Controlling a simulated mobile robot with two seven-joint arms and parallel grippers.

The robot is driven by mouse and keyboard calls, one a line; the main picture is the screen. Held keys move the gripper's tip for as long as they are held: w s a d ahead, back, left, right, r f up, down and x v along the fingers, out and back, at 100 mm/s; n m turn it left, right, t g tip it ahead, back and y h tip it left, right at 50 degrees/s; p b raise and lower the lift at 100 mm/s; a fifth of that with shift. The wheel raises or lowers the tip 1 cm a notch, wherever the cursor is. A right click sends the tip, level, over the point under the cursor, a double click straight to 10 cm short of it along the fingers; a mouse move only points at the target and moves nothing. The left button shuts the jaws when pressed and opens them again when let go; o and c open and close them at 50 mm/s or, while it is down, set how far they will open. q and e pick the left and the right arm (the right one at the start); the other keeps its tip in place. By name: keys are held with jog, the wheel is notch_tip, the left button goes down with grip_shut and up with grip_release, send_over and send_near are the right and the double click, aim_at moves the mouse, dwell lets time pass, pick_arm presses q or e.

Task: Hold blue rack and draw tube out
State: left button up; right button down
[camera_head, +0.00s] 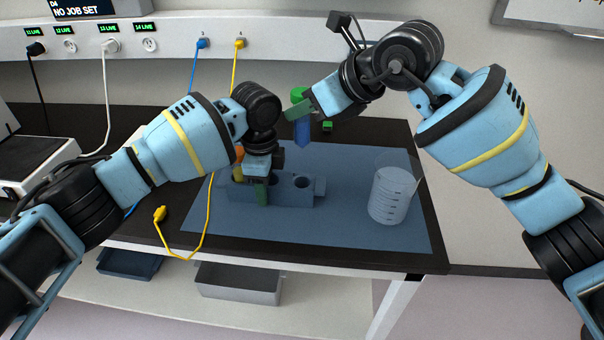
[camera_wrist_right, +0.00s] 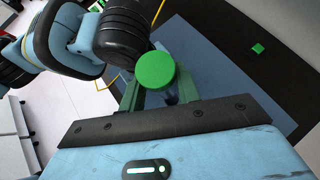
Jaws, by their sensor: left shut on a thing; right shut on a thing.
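The blue rack (camera_head: 295,194) stands on the blue mat, with an open hole showing in its top. My left gripper (camera_head: 261,192) points down and is shut on the rack near its left part; the arm hides some of the rack. My right gripper (camera_head: 298,111) is shut on a tube (camera_head: 302,132) with a green cap and a blue body. The tube is upright above the rack, and its lower end looks clear of the holes. In the right wrist view the tube's green cap (camera_wrist_right: 156,70) sits between the green fingers (camera_wrist_right: 158,96).
A clear graduated beaker (camera_head: 391,195) stands on the blue mat (camera_head: 350,232) right of the rack. A small green block (camera_head: 327,127) lies behind. A yellow cable (camera_head: 184,255) hangs over the front left edge. An orange-yellow item shows partly behind my left gripper.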

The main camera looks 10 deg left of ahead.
dwell(0.4)
pick_arm(q)
jog(key=o, duration=1.6)
jog(key=shift+c, duration=0.2)
jog(key=shift+r, duration=0.15)
notch_tip(320, 180, up, 12)
jog(key=shift+s+f, duration=0.1)
jog(key=shift+f, duration=0.1)
